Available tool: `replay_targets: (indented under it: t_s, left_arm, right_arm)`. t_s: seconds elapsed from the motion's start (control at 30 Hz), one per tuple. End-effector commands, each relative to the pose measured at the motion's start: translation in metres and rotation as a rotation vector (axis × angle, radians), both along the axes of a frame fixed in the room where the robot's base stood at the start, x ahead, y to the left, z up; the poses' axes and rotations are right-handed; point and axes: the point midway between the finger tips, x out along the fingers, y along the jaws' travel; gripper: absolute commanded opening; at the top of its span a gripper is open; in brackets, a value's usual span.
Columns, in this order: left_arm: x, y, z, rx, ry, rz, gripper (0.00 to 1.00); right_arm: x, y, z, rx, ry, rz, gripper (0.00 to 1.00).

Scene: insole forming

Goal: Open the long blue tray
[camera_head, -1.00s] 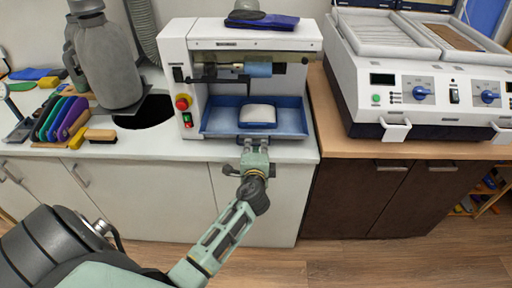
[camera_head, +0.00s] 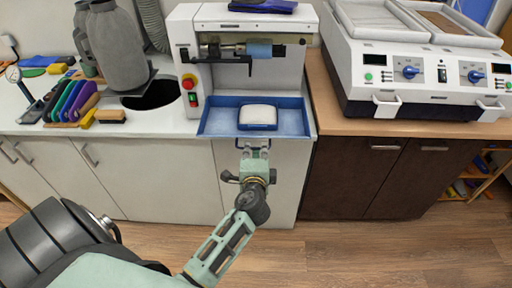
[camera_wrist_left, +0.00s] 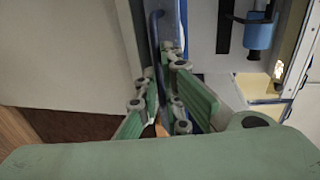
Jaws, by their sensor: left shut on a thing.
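The long blue tray (camera_head: 222,122) sits at the base of the white press machine in the head view, its front edge at the counter's front. A white pad on a blue block (camera_head: 258,116) lies in it. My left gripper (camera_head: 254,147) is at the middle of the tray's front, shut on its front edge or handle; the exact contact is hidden. My right gripper is in neither view.
The white machine (camera_head: 188,50) has a red button and a blue roller above the tray. Left are a grey flask-shaped vessel (camera_head: 115,50) and several coloured insoles (camera_head: 75,100). Right is a white two-station heater (camera_head: 390,60). The floor before the cabinets is clear.

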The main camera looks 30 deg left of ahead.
Motion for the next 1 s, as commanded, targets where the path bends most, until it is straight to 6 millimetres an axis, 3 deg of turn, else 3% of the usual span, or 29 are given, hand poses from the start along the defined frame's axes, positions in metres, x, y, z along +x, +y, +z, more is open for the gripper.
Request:
replay_targets:
  t_s: [0.17,0.2,0.4,0.6,0.77,1.0]
  left_arm:
    - [0.0,0.0,-0.003,-0.003,0.004,0.0,0.0]
    - [0.0,0.0,-0.003,-0.003,0.004,0.0,0.08]
    - [0.0,0.0,-0.002,-0.002,0.003,0.0,0.24]
    - [0.0,0.0,-0.001,-0.001,0.002,0.001,0.24]
    - [-0.004,-0.002,-0.001,-0.002,0.003,0.0,0.24]
    - [-0.038,-0.024,0.006,-0.005,0.004,-0.001,0.24]
  right_arm:
    - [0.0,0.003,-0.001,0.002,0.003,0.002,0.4]
    - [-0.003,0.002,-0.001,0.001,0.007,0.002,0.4]
    - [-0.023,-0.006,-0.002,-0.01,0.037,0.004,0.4]
    - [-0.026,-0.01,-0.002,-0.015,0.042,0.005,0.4]
    - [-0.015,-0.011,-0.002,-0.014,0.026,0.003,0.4]
    - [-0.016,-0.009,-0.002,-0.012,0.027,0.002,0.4]
